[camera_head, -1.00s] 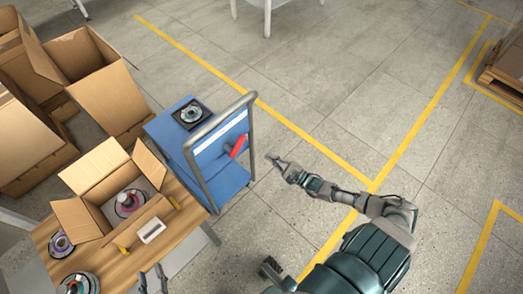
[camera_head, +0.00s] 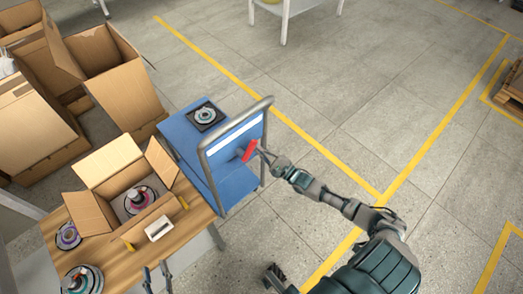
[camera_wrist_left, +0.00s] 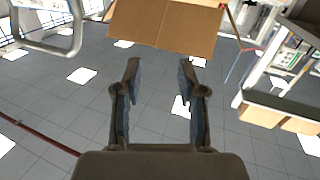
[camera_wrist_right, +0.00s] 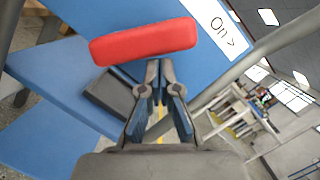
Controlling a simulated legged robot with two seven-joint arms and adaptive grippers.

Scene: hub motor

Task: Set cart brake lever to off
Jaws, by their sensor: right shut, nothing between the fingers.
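The blue cart (camera_head: 228,188) stands left of centre in the head view with a grey tube handle frame (camera_head: 236,111). The red brake lever (camera_head: 250,151) is on its upright blue panel. In the right wrist view the lever (camera_wrist_right: 144,41) lies across, slightly tilted, near a white label reading "On" (camera_wrist_right: 218,28). My right gripper (camera_head: 264,153) is shut and empty, its tips (camera_wrist_right: 158,66) just below the lever in the right wrist view; I cannot tell whether they touch it. My left gripper (camera_head: 157,268) is open and empty near the table's front edge; it also shows in the left wrist view (camera_wrist_left: 159,68).
A wooden table (camera_head: 121,271) with an open cardboard box (camera_head: 92,214), a white block (camera_head: 158,228) and several disc-shaped parts is left of the cart. Large cardboard boxes (camera_head: 110,85) stand behind. A motor part (camera_head: 206,116) sits on the cart.

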